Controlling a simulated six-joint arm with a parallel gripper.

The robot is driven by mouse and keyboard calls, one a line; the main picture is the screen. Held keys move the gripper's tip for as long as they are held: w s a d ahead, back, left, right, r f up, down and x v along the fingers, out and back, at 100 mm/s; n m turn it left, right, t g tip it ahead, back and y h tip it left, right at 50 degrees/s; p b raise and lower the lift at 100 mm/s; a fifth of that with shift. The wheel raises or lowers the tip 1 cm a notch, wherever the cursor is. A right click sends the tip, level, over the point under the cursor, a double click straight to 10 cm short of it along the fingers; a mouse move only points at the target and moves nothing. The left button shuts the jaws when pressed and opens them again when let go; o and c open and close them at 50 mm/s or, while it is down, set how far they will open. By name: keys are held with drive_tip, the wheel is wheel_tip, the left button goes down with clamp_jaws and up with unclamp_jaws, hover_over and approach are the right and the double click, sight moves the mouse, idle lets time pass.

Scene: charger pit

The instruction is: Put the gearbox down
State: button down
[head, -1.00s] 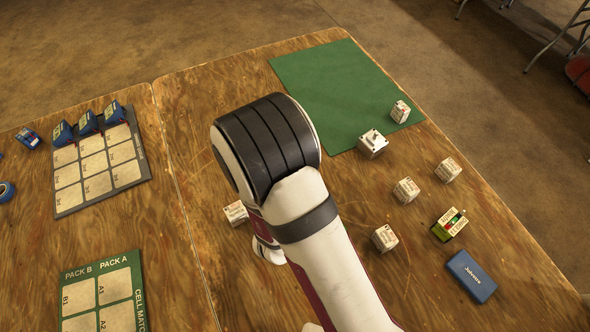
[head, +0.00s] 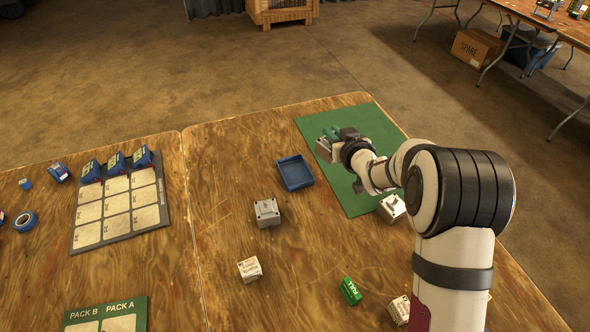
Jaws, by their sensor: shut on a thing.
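My gripper (head: 334,142) is at the far end of the green mat (head: 373,133), shut on a grey box, which I take to be the gearbox (head: 324,150). The gearbox is at or just above the mat near its left edge; I cannot tell whether it touches. The gripper and wrist hide part of it. A similar grey box (head: 267,212) stands on the wooden table left of the mat. Another grey-white box (head: 391,208) is at the mat's near edge, partly beside my arm.
An empty blue tray (head: 294,173) lies left of the mat. A white box (head: 249,269), a green block (head: 350,291) and another white box (head: 399,309) are nearer. A grid board (head: 120,208) with blue packs is at left. Bare mat lies right of the gripper.

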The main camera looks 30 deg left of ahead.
drive_tip(key=a+f, duration=1)
drive_tip(key=shift+w+a+f, duration=0.15)
drive_tip(key=shift+a+f, duration=0.1)
drive_tip(key=shift+f, duration=0.15)
drive_tip(key=shift+f, duration=0.4)
drive_tip(key=shift+f, duration=0.25)
drive_tip(key=c, duration=0.9)
unclamp_jaws()
